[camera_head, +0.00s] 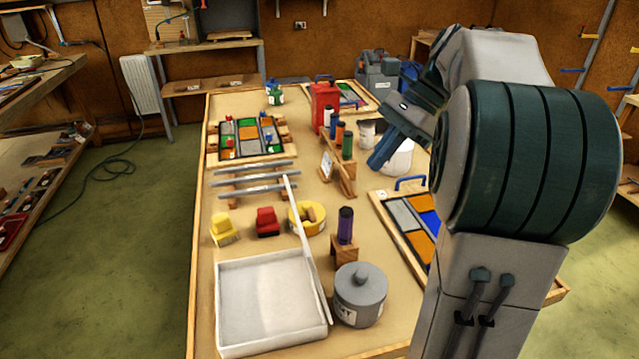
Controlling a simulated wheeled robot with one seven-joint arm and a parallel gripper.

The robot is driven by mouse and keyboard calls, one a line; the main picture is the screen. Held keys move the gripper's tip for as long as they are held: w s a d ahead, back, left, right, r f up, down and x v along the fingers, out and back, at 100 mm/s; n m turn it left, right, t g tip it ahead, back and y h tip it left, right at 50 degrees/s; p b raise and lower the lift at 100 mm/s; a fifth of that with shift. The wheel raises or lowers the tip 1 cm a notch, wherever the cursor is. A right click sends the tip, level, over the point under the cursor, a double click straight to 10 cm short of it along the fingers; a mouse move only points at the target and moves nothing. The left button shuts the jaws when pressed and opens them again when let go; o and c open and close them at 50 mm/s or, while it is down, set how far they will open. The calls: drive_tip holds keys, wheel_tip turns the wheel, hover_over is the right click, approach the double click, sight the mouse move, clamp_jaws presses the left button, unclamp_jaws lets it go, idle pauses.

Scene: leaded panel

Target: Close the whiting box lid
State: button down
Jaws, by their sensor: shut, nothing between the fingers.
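The whiting box (222,305) is a shallow white square box at the near end of the bench, with pale powder inside. Its lid (308,248) is a thin white panel standing up along the box's right side, seen almost edge-on, so the box is open on top. My gripper (378,160) is shut and empty. It is raised over the right side of the bench, beyond the box and to its right, well apart from the lid. My arm hides part of the bench's right side.
A grey lidded pot (360,295) stands close to the right of the lid. A purple bottle on a wooden block (344,250), a yellow tape ring (298,222), and red (266,222) and yellow (222,230) items sit behind the box. A leaded panel (405,218) lies at right.

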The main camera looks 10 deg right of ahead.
drive_tip(key=a+r+x, duration=0.1)
drive_tip(key=a+x, duration=0.1)
drive_tip(key=x, duration=1)
drive_tip(key=shift+a+r, duration=0.2)
